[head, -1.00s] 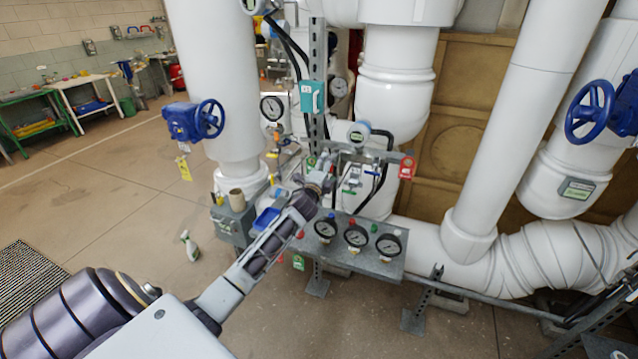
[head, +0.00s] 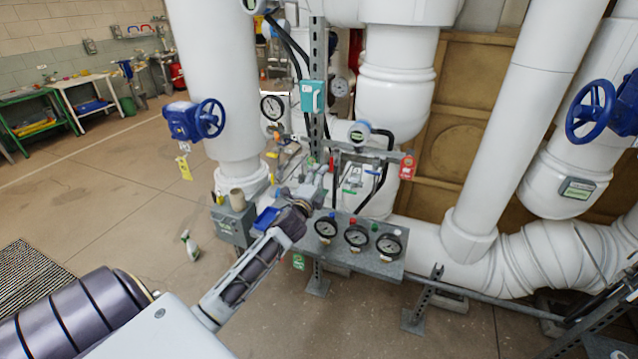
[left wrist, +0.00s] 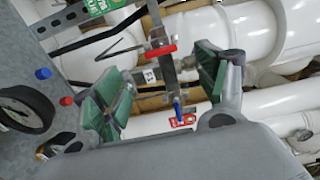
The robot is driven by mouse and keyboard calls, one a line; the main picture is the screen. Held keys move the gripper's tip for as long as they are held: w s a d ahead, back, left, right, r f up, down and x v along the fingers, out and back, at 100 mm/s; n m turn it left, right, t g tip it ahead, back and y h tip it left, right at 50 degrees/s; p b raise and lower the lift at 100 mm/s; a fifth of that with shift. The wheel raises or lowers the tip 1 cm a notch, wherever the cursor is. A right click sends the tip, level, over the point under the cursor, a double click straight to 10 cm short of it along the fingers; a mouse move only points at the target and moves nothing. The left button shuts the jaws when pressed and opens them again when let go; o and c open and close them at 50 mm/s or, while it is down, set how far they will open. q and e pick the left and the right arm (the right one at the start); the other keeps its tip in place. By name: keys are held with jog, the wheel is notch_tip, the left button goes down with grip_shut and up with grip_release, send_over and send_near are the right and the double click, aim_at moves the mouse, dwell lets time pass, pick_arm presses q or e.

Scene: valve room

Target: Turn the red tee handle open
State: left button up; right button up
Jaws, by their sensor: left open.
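The red tee handle (left wrist: 161,51) shows in the left wrist view as a short red bar on a metal valve fitting, near the top middle. In the head view a small red piece (head: 331,163), likely the same handle, stands just beyond my left gripper (head: 316,181). In the left wrist view my left gripper (left wrist: 160,86) is open, its green-padded fingers apart on either side of the fitting's pipe. The red handle lies beyond the fingertips, and no contact with it is visible. My right gripper is not in view.
A blue handle (left wrist: 177,105) and a red tag (left wrist: 183,121) sit close by. Three gauges (head: 356,235) stand on a grey bench (head: 345,259) below the pipework. A grey post (head: 318,75) and large white pipes (head: 215,90) stand around.

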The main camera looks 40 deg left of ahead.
pick_arm(q)
jog(key=shift+s, duration=0.4)
jog(key=shift+d, duration=0.1)
dwell(0.3)
